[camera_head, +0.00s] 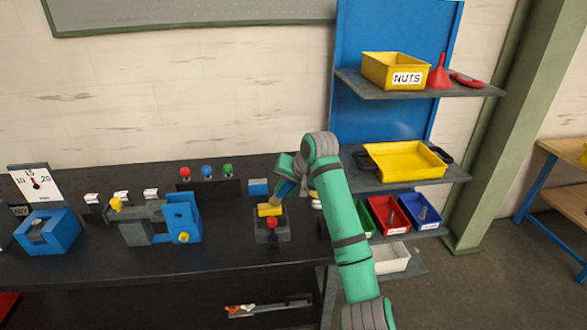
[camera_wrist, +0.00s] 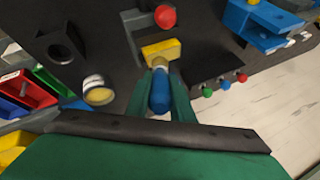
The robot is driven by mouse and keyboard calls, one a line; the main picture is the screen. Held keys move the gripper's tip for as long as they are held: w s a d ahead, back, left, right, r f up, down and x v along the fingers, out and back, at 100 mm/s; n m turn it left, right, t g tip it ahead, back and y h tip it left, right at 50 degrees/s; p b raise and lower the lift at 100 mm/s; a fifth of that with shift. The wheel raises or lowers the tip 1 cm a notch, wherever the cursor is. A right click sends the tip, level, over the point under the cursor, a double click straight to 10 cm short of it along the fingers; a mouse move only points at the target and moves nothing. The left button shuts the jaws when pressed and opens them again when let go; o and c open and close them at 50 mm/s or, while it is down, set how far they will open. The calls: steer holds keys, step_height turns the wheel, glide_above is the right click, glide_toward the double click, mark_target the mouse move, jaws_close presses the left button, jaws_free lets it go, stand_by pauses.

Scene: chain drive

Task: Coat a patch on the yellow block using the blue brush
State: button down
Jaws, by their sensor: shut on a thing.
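The yellow block (camera_head: 269,210) sits on a dark grey fixture (camera_head: 272,235) with a red knob, on the black bench. It also shows in the wrist view (camera_wrist: 161,50), just beyond my fingertips. My gripper (camera_wrist: 160,85) is shut on the blue brush (camera_wrist: 160,97), whose handle lies between the two green fingers. The brush's pale tip points at the yellow block and appears at or very near its edge; I cannot tell whether it touches. In the head view my gripper (camera_head: 287,185) is above and right of the block, and the brush is partly hidden. No coated patch can be made out.
A blue vise-like device (camera_head: 182,217) stands left of the fixture. Red, blue and green knobs (camera_head: 208,171) stand behind. A round jar with yellow contents (camera_wrist: 98,91) is close to the gripper. Coloured bins (camera_head: 388,214) and shelves stand right.

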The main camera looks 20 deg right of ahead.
steer(key=shift+s+d, duration=0.2)
steer(key=shift+d, duration=0.6)
steer(key=shift+d+r, duration=0.1)
steer(key=shift+r, duration=3.9)
